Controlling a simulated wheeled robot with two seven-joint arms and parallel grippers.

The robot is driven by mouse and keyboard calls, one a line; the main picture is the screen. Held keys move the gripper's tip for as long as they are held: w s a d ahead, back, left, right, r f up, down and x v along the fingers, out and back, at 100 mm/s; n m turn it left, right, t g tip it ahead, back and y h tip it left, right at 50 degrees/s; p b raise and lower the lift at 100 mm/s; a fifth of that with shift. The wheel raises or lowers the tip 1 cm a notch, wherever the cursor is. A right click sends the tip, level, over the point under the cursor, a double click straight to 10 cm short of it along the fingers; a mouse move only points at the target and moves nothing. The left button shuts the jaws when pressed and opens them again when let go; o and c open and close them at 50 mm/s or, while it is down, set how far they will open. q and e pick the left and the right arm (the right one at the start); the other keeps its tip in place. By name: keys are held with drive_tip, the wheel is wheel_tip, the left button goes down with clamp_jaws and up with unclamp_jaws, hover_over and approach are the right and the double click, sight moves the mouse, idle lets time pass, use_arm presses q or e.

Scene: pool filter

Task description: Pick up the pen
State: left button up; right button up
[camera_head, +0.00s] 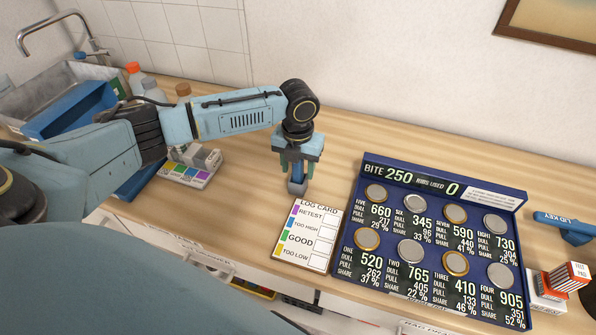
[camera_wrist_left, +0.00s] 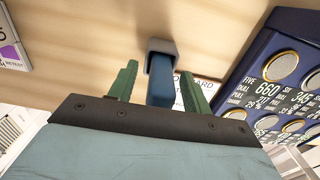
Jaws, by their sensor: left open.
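The pen appears as a short blue block with a grey end. In the head view its grey end (camera_head: 297,187) shows just below my left gripper (camera_head: 296,170), beside the log card. In the left wrist view the blue pen (camera_wrist_left: 161,88) stands between the two green fingers of my left gripper (camera_wrist_left: 158,78). I cannot tell whether the grey part is a cap or a holder. My right gripper is not in view.
The log card (camera_head: 306,236) lies just in front of the gripper. A blue board with round metal discs (camera_head: 430,240) stands to the right. A small colour-striped box (camera_head: 190,168), bottles (camera_head: 134,78) and a sink are at left. The wooden counter behind is clear.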

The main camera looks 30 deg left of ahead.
use_arm(q)
drive_tip(key=c, duration=1.1)
clamp_jaws()
drive_tip(key=shift+r, duration=0.1)
